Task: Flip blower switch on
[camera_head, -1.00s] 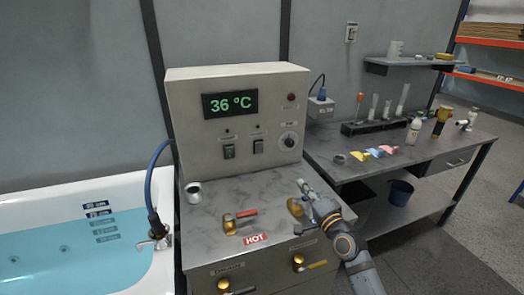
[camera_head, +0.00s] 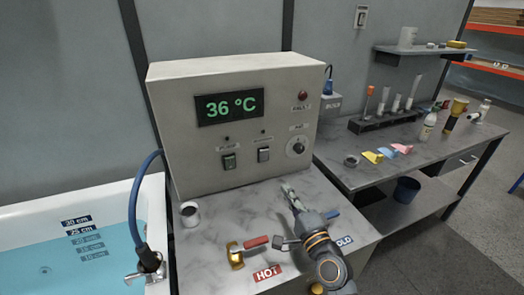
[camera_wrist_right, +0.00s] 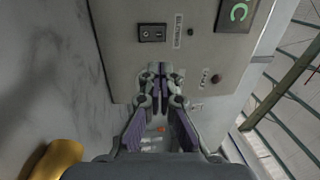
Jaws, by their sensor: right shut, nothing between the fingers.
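The beige control box (camera_head: 165,120) shows a green "36 °C" display (camera_head: 229,107). Below it are two rocker switches, a left one (camera_head: 228,161) and a right one (camera_head: 263,154). Their labels are too small to read surely, so I cannot tell which is the blower switch. A round dial (camera_head: 297,147) sits to their right. My right gripper (camera_head: 288,190) is shut and empty, in front of the box below the dial, apart from both switches. In the right wrist view the shut gripper (camera_wrist_right: 160,72) points at the panel, with one switch (camera_wrist_right: 152,32) above it. My left gripper is out of view.
The grey countertop (camera_head: 215,220) holds a white cup (camera_head: 189,213), a red-handled valve (camera_head: 240,255) beside a HOT label, and a blue-handled valve (camera_head: 332,213) partly behind my arm. A water-filled tub (camera_head: 155,185) lies left. A side bench (camera_head: 345,178) with bottles stands right.

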